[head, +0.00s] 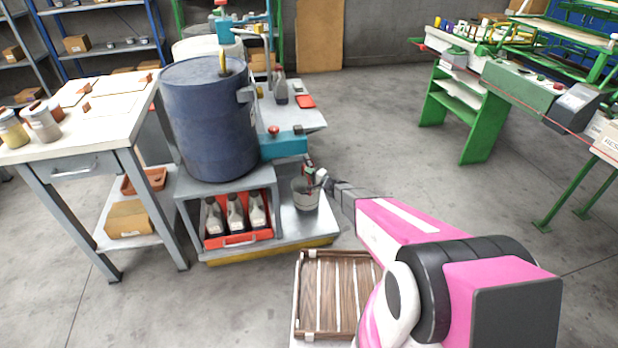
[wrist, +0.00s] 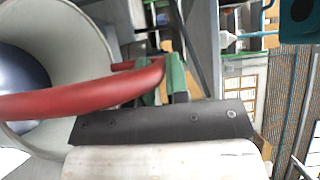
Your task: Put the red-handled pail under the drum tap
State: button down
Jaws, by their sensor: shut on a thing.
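The pale grey pail (head: 306,198) appears over the low grey shelf of the drum stand; I cannot tell whether it rests there or hangs just above. Its red handle (wrist: 90,95) crosses the left of the wrist view, over the open pail mouth (wrist: 52,22). My gripper (head: 318,177) is shut on the handle, with green fingertips (wrist: 174,80) around its end in the wrist view. The large blue drum (head: 208,125) stands on the grey stand, left of the pail. A teal block (head: 284,147) juts out beside the drum, above and left of the pail. I cannot clearly make out the tap.
A red crate (head: 238,240) with several bottles sits inside the stand, left of the pail. A wooden slatted crate (head: 335,290) is in front. A white-topped workbench (head: 95,100) is at left and green benches (head: 480,110) at right. The floor between is open.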

jog(key=shift+f, duration=1.1)
jog(key=c, duration=1.1)
grip_release()
